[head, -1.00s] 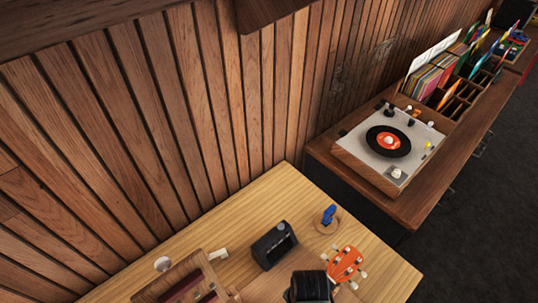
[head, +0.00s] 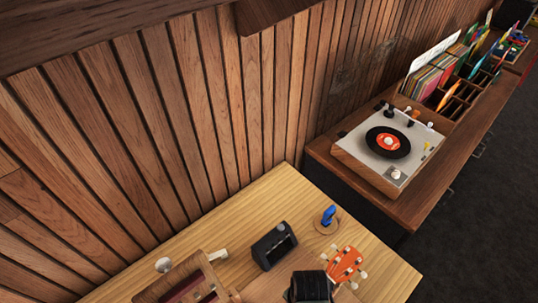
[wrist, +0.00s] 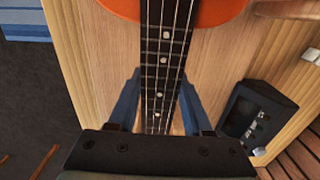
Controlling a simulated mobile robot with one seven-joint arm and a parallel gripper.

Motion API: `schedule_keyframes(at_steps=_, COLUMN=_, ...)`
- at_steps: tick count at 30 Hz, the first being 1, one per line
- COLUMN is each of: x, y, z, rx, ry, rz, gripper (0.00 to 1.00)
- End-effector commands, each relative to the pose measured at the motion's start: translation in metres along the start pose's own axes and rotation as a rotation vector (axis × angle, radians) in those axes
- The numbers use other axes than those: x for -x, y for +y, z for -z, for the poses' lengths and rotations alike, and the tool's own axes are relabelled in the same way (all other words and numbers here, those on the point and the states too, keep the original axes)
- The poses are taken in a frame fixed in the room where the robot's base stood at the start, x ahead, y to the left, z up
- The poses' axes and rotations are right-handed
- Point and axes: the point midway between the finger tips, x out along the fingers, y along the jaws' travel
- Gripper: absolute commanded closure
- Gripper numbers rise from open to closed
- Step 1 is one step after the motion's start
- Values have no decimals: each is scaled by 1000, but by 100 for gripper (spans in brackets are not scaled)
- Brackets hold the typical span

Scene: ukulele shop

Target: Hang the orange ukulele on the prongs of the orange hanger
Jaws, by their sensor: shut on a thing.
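The orange ukulele shows in part. Its orange headstock (head: 346,264) with pale pegs is at the bottom of the head view, over the light wood table. In the wrist view its dark fretted neck (wrist: 160,65) runs between the blue fingers, and part of its orange body (wrist: 195,10) shows at the top. My gripper (wrist: 161,82) is shut on the neck. In the head view a black part beside the headstock covers some of the neck. The orange hanger and its prongs are not in view.
On the light wood table (head: 285,198) are a small black device (head: 274,246), a blue item (head: 328,215) on a round base and a wooden box (head: 178,284). Behind is a slatted wall (head: 200,130). A turntable (head: 388,145) stands on a dark cabinet at right.

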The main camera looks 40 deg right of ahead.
Motion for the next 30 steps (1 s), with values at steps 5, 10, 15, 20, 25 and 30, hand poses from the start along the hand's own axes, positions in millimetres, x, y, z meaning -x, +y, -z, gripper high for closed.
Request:
schedule_keyframes(at_steps=5, x=11, y=-1, z=0, rx=0, ry=0, rz=1, gripper=100)
schedule_keyframes(at_steps=10, x=18, y=-1, z=0, rx=0, ry=0, rz=1, gripper=100)
schedule_keyframes(at_steps=15, x=24, y=-1, z=0, rx=0, ry=0, rz=2, gripper=100)
schedule_keyframes(at_steps=20, x=28, y=-1, z=0, rx=0, ry=0, rz=2, gripper=100)
schedule_keyframes(at_steps=25, x=27, y=-1, z=0, rx=0, ry=0, rz=2, gripper=100)
schedule_keyframes(at_steps=30, x=28, y=-1, z=0, rx=0, ry=0, rz=2, gripper=100)
